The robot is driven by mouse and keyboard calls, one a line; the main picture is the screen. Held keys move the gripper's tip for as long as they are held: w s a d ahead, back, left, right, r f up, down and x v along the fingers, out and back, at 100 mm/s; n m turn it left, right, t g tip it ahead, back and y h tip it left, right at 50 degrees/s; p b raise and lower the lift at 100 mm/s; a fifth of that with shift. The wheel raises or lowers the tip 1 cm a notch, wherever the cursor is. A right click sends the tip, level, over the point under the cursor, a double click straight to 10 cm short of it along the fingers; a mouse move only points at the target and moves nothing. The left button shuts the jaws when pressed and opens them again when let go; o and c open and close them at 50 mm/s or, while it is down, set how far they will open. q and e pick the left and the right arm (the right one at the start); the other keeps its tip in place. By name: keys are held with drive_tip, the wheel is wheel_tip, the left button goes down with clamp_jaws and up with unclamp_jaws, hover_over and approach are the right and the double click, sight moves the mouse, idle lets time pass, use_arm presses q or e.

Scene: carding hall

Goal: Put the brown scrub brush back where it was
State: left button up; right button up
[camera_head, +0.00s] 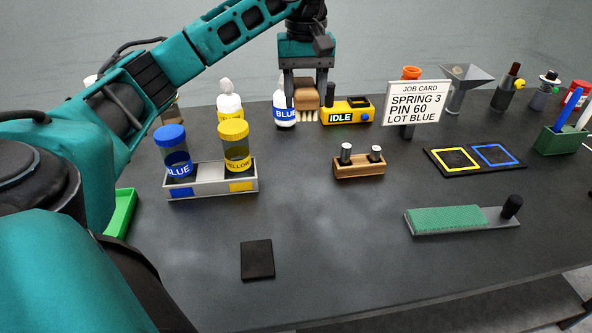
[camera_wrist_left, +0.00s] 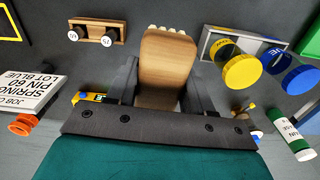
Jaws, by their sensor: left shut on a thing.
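The brown scrub brush (camera_head: 306,94) is at the back of the table in the head view, with pale bristles under its wooden body. In the left wrist view the brush (camera_wrist_left: 167,65) fills the space between the fingers. My left gripper (camera_head: 305,100) points down and is shut on the brush, one finger on each side. The left gripper also shows in the wrist view (camera_wrist_left: 164,92). I cannot tell whether the bristles touch the table. My right gripper is not in view.
A blue-labelled bottle (camera_head: 284,112) and a yellow IDLE box (camera_head: 347,112) stand close beside the brush. The job card (camera_head: 416,103) is further right. A dark square pad (camera_head: 257,260) lies bare near the front, with free table around it. A jar tray (camera_head: 212,191) stands left.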

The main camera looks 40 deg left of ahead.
use_arm(q)
drive_tip(key=shift+s+a+r+n, duration=0.1)
drive_tip(key=shift+a+r+n, duration=0.2)
drive_tip(key=shift+a, duration=0.35)
drive_tip(key=shift+a+f, duration=0.2)
drive_tip(key=shift+f, duration=0.15)
drive_tip(key=b, duration=0.1)
hover_over(297, 180)
wheel_tip(297, 180, down, 14)
drive_tip(key=shift+r, duration=0.15)
drive_tip(key=shift+f, duration=2.65)
drive_tip(key=shift+f+b, duration=0.1)
drive_tip(key=shift+b, duration=0.25)
drive_tip(key=o, duration=1)
